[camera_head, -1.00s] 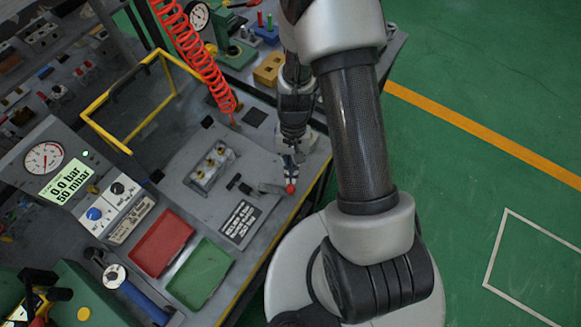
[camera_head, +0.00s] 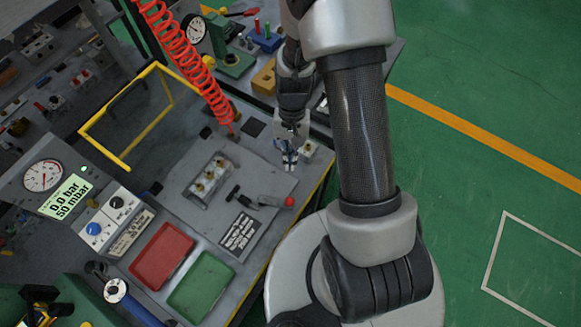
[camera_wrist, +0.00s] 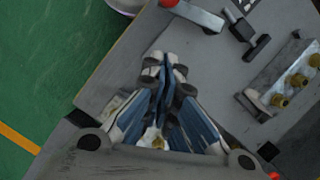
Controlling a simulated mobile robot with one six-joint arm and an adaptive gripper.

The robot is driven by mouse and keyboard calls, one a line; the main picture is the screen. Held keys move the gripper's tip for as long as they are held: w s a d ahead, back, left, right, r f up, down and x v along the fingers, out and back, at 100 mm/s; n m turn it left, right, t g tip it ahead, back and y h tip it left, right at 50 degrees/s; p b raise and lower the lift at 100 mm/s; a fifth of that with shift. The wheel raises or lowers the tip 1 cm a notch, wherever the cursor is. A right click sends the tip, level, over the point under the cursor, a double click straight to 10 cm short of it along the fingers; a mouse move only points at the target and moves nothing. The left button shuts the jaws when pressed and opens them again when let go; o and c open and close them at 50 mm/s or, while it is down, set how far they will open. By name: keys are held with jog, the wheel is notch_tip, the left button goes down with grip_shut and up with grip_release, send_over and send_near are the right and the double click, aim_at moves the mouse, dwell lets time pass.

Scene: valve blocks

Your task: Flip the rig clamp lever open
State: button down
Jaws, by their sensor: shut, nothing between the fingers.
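The clamp lever (camera_head: 270,201) is a grey arm with a red ball end (camera_head: 289,201), lying low along the grey plate near the bench's front edge. A black T-shaped clamp part (camera_head: 240,198) is at its left end. In the wrist view, the lever (camera_wrist: 196,14) and black part (camera_wrist: 242,30) are at the top, with the red ball cut by the edge. My gripper (camera_head: 289,167) is beyond the lever, apart from it. In the wrist view, my gripper (camera_wrist: 165,66) has its fingertips together and holds nothing.
A small pale block (camera_head: 308,149) is beside my gripper. Red (camera_head: 163,256) and green (camera_head: 202,286) trays lie nearer. A red coiled hose (camera_head: 188,62) hangs above.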

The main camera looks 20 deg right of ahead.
jog(key=v, duration=0.4)
jog(key=p+v, duration=0.1)
jog(key=shift+s+a+r, duration=0.1)
jog(key=shift+s+r, duration=0.1)
jog(key=shift+r, duration=0.3)
